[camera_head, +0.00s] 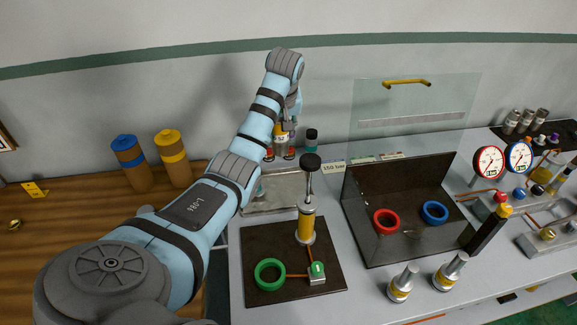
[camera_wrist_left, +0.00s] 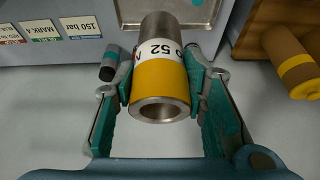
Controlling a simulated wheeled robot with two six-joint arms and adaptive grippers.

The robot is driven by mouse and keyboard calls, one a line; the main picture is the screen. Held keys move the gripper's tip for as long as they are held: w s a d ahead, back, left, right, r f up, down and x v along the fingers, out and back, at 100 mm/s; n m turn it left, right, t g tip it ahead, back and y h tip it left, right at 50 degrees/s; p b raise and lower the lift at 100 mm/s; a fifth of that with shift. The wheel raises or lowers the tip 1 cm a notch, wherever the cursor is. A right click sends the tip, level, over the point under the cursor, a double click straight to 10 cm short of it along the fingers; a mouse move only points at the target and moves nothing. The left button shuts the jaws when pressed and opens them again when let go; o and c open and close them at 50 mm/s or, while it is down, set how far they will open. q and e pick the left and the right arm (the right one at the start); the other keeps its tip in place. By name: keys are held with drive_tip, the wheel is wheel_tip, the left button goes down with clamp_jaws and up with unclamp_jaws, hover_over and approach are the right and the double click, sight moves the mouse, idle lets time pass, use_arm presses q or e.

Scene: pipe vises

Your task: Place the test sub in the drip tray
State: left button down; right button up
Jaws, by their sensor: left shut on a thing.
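The test sub, a steel cylinder with a yellow band and a white label marked 52, is held in my left gripper (camera_wrist_left: 160,84). In the left wrist view the test sub (camera_wrist_left: 160,78) sits between both fingers, its open bore facing the camera. In the head view my left gripper (camera_head: 288,122) is at the back of the bench near the wall, and the test sub (camera_head: 281,139) is partly hidden by it. The drip tray, a shallow metal tray (camera_head: 262,208), lies nearer, behind the brown mat, partly hidden by my arm. My right gripper is not in view.
A hand pump (camera_head: 306,222) stands upright on the brown mat (camera_head: 265,238), in front of the tray. A clear-lidded box (camera_head: 372,256) with red and blue rings stands to the right.

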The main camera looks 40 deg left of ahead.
use_arm(q)
drive_tip(key=shift+w+f, duration=0.8)
drive_tip(key=shift+f, duration=0.35)
drive_tip(key=f, duration=0.5)
drive_tip(key=f+b, duration=0.1)
drive_tip(key=f, duration=0.5)
drive_tip(key=s+f, duration=0.1)
drive_tip(key=f, duration=0.5)
drive_tip(key=shift+f, duration=0.2)
drive_tip(key=shift+s+r, duration=0.1)
drive_tip(key=shift+s, duration=0.1)
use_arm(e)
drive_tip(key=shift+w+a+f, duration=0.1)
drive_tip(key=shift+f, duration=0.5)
use_arm(q)
drive_tip(key=c, duration=1)
unclamp_jaws()
drive_tip(key=shift+d, duration=0.1)
